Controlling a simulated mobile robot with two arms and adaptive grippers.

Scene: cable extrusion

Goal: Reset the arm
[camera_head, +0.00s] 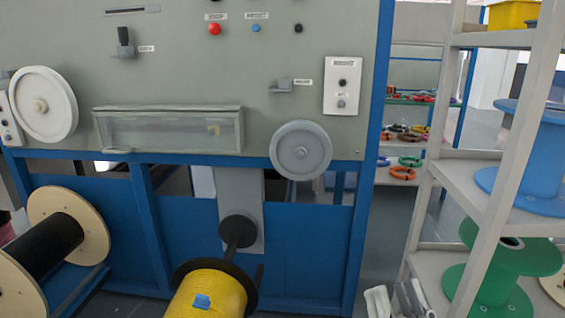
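My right gripper (394,298) shows only in part at the bottom edge, right of centre, as pale grey and white pieces. It is in front of the floor between the machine and the white shelf rack, and I see nothing held in it. How far its fingers are apart is not clear. My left gripper is out of view. The grey cable machine (300,60) with a blue frame fills the left and middle.
A yellow cable spool (213,293) sits low in front of the machine, and a black spool with wooden flanges (45,250) is at the left. The white rack (455,180) at the right holds a blue spool (545,150) and a green spool (505,270).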

